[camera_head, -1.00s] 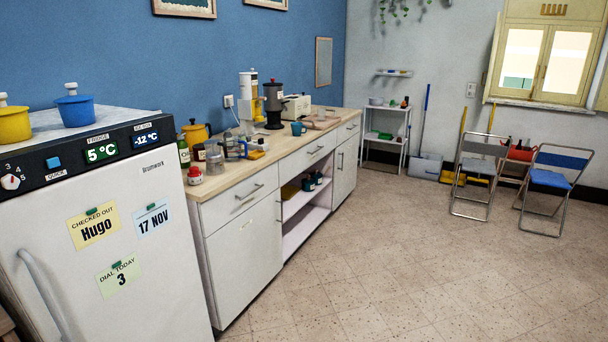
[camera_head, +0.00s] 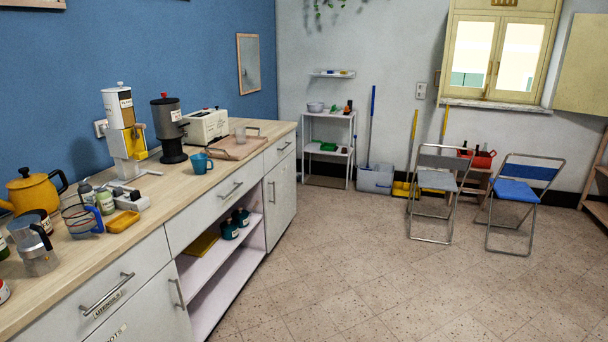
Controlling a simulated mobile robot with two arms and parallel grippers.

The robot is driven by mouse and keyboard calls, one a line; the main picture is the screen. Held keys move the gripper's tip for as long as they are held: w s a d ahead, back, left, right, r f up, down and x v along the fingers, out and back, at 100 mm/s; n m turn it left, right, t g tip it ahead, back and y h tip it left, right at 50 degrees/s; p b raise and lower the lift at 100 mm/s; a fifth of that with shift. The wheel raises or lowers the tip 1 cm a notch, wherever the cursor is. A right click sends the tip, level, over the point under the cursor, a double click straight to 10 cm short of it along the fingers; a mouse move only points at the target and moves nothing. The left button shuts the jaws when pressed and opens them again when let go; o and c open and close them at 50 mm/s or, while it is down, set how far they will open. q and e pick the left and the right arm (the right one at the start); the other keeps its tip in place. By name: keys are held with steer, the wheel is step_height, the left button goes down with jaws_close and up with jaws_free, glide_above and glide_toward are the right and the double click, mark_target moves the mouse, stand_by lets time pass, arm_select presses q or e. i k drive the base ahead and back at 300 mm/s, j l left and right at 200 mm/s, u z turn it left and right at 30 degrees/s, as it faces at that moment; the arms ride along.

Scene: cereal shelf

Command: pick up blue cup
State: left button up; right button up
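A blue cup (camera_head: 197,164) stands upright on the wooden countertop (camera_head: 165,187), near its front edge. Its handle points right. It stands just right of the dark grey dispenser (camera_head: 169,130) and left of a pinkish-brown tray (camera_head: 232,148). Neither of my grippers shows in the head view, so their state and place are hidden.
A yellow kettle (camera_head: 34,193), a moka pot (camera_head: 35,246) and jars crowd the counter's near left. A white and yellow dispenser (camera_head: 123,135) and a cream toaster (camera_head: 206,126) stand along the wall. Two folding chairs (camera_head: 437,184) stand at right. The tiled floor (camera_head: 370,270) before the counter is open.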

mark_target(199, 162)
steer(key=i, duration=1)
steer(key=i+l+u, duration=0.1)
steer(key=i, duration=0.9)
